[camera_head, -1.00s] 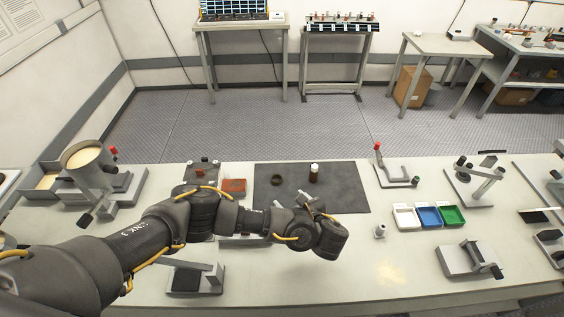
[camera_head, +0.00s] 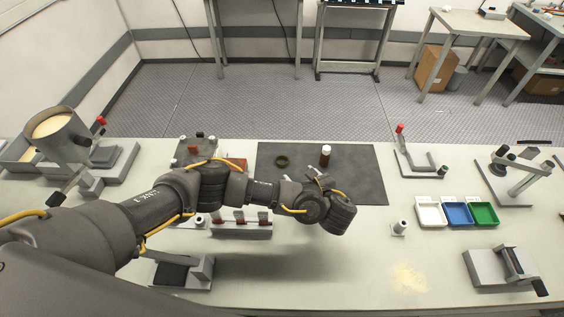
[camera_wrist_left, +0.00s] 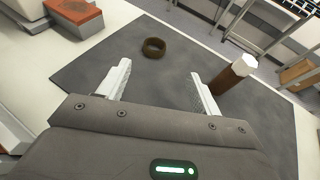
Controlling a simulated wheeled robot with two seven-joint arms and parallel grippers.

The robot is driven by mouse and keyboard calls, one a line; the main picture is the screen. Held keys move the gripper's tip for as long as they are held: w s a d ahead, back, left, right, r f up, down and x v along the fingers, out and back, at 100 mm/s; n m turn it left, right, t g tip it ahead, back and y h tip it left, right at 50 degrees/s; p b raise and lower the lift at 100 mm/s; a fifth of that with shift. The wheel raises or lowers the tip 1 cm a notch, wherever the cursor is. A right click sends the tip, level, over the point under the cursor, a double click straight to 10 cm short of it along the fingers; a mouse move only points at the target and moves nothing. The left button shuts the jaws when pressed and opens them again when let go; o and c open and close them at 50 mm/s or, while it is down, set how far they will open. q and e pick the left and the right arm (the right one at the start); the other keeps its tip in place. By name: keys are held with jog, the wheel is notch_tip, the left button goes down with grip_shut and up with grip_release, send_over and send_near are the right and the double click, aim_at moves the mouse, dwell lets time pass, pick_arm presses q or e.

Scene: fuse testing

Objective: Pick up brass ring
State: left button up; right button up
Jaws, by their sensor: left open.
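The brass ring (camera_head: 282,161) lies flat on the dark mat (camera_head: 350,185), in the mat's left half in the head view. In the left wrist view the brass ring (camera_wrist_left: 154,47) is brown and hollow, ahead of the fingers and apart from them. My left gripper (camera_wrist_left: 160,85) is open and empty, its two pale fingers spread above the mat. In the head view my left gripper (camera_head: 318,182) is partly hidden by its own wrist, near the mat's middle. My right gripper is in neither view.
A brown cylinder with a white cap (camera_head: 325,155) stands on the mat right of the ring, close to my right-hand finger in the wrist view. A red-topped block (camera_wrist_left: 80,14) sits left of the mat. White, blue and green trays (camera_head: 457,213) stand at right.

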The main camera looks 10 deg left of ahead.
aim_at(280, 158)
pick_arm(q)
jog(key=b+x, duration=0.4)
jog(key=b, duration=0.1)
jog(key=shift+s+f, duration=0.1)
jog(key=shift+f, duration=0.35)
jog(key=shift+w+a+b, duration=0.25)
jog(key=shift+b, duration=0.3)
jog(key=shift+w+a+r, duration=0.15)
jog(key=shift+a+b, duration=0.1)
jog(key=shift+b, duration=0.2)
jog(key=x, duration=0.5)
jog(key=shift+a+r, duration=0.15)
jog(key=shift+a, duration=0.2)
jog(key=c, duration=1.1)
